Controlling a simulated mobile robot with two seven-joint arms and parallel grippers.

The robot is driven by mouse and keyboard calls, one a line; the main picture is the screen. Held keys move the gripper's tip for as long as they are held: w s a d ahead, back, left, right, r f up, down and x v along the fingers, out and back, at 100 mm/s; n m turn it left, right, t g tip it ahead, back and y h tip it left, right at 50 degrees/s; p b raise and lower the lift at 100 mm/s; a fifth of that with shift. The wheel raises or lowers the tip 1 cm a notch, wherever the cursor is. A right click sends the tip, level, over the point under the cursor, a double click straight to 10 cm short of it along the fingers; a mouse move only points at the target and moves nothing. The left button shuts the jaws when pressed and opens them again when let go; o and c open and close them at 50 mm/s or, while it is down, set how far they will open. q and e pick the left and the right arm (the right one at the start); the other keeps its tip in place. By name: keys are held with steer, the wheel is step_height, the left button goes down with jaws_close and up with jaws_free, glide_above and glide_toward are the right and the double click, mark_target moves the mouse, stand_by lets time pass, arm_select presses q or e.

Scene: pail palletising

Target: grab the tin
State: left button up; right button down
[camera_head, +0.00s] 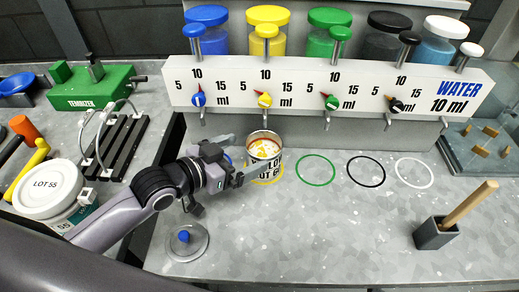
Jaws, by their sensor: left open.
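The tin (267,150) stands upright and open-topped on the grey counter, under the dispenser's yellow tap. It is whitish with dark lettering and an orange-brown inside, and a yellow ring shows at its base. My left gripper (243,168) reaches in from the left and is open, with its fingers at the tin's left side. I cannot tell whether the fingers touch the tin. Part of the tin's left side is hidden by the gripper. My right gripper does not show.
The dispenser (330,88) stands behind the tin. Green (316,179), black and white rings lie to the right. A lid with a blue knob (184,240) lies in front, a white pail (50,190) stands left, and a dark holder with a wooden stick (436,233) stands right.

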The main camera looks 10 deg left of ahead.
mark_target(264, 136)
arm_select(q)
steer(key=shift+x, duration=3.5)
steer(key=shift+s+d, duration=0.1)
steer(key=shift+d, duration=0.05)
steer(key=c, duration=1.3)
steer(key=shift+c, duration=0.2)
steer(key=shift+r, duration=0.2)
steer(key=shift+r, duration=1.5)
steer(key=shift+s+r, duration=0.1)
steer(key=s+a+b, duration=0.1)
steer(key=s+a, duration=0.8)
steer(key=s, duration=0.5)
steer(key=shift+s+a, duration=0.3)
steer(key=shift+a, duration=0.1)
